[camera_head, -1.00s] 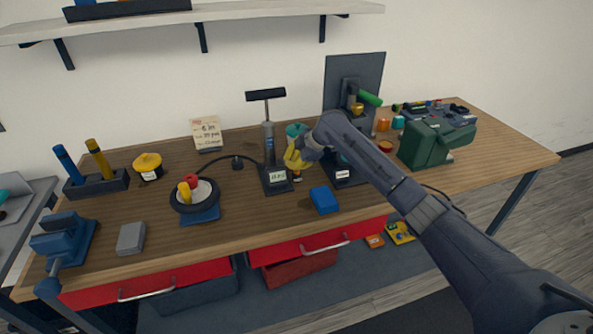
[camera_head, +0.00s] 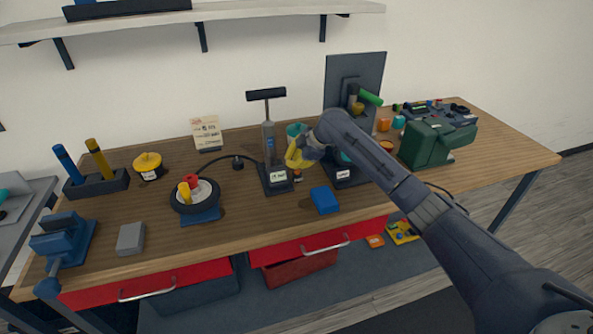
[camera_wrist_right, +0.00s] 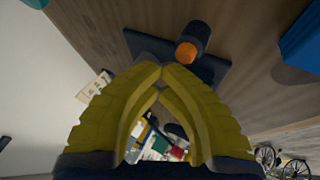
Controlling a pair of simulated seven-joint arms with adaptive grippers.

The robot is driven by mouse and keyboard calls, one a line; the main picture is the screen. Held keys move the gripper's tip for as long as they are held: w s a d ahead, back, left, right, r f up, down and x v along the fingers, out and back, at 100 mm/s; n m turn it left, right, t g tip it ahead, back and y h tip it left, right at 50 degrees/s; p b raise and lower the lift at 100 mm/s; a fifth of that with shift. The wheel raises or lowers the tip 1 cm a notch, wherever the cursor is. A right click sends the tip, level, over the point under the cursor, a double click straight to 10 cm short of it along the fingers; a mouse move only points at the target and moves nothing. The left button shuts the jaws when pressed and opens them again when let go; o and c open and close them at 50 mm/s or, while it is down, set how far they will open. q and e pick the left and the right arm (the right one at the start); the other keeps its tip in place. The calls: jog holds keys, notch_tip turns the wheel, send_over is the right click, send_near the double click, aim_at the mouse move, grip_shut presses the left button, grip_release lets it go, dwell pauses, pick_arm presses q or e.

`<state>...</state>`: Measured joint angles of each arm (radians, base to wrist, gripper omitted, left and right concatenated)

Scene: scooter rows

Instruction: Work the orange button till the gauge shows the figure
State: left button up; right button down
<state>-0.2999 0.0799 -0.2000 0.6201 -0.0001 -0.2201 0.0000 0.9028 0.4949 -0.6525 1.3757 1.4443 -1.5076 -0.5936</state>
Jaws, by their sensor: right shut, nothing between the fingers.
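The orange button (camera_wrist_right: 186,52) caps a short black post on a dark base in the right wrist view. My right gripper (camera_wrist_right: 165,72) has its yellow fingers closed tip to tip, with nothing held, just beside the button in that view; I cannot tell the gap in depth. In the head view the right gripper (camera_head: 293,165) is low beside the upright pump (camera_head: 269,142). The gauge is a small pale display (camera_head: 278,176) on the pump's base; its digits are too small to read surely. A note card (camera_head: 207,132) with writing stands behind. My left gripper is not in view.
A wheel (camera_head: 195,196) joined by a hose lies left of the pump. A blue block (camera_head: 325,200) lies in front of the gripper. A green machine (camera_head: 435,143) stands to the right. The wooden bench (camera_head: 250,225) is clear along its front middle.

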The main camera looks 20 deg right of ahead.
aim_at(294, 172)
jog(key=shift+s+d+f, duration=0.2)
jog(key=shift+d+f, duration=0.2)
jog(key=shift+f, duration=0.2)
jog(key=shift+d+r, duration=0.2)
jog(key=shift+r, duration=1.05)
jog(key=shift+w+a+r, duration=0.1)
jog(key=shift+a+r, duration=0.05)
jog(key=shift+r, duration=0.6)
jog(key=shift+a+r, duration=0.15)
jog(key=shift+r, duration=0.6)
jog(key=shift+a, duration=0.1)
